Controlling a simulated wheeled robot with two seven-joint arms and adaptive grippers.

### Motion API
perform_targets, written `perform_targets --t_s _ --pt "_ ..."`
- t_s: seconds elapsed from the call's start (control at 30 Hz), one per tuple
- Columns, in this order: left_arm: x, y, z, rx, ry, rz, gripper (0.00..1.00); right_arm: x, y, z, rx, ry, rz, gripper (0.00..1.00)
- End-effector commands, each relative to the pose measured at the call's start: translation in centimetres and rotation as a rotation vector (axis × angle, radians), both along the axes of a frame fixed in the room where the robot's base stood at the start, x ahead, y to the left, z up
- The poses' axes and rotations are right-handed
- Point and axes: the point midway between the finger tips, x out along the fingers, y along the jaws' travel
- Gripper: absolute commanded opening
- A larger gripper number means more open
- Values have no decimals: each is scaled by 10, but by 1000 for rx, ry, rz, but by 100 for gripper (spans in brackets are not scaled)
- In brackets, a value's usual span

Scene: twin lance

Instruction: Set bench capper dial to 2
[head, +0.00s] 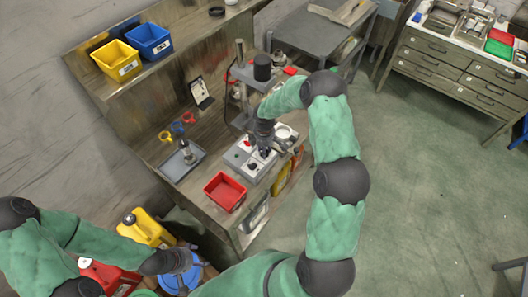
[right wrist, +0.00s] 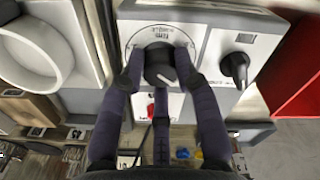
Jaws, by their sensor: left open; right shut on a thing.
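The bench capper (head: 245,160) stands on the wooden bench, with a grey control panel at its front. In the right wrist view, its black dial (right wrist: 159,66) sits on a white plate with printed scale marks and an upside-down label. My right gripper (right wrist: 159,78) is shut on this dial, with fingers at both sides. The numbers are too small to read, so the setting cannot be told. A second black knob (right wrist: 236,68) is on a plate to the right. In the head view my left gripper (head: 188,262) is open, low at the left, away from the capper.
A red bin (head: 225,192) stands on the bench beside the capper panel. A grey tray (head: 182,163) lies to its left. Yellow (head: 118,62) and blue (head: 149,40) bins sit on the shelf. A yellow canister (head: 147,228) stands near my left gripper.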

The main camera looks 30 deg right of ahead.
Motion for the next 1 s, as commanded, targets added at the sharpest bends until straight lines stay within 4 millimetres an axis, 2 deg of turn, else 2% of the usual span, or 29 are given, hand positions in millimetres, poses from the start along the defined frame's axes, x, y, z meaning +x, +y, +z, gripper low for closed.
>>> perform_targets --t_s 0.03,0.3,1.0 --pt "0 0 -9 0 0 0 71 -1 -2 -4 -3 2 -43 0" --pt "0 0 -33 0 0 0 71 -2 -2 -4 -3 2 -300 0" --pt "0 0 -84 0 0 0 71 -4 1 -4 -5 6 -964 0"
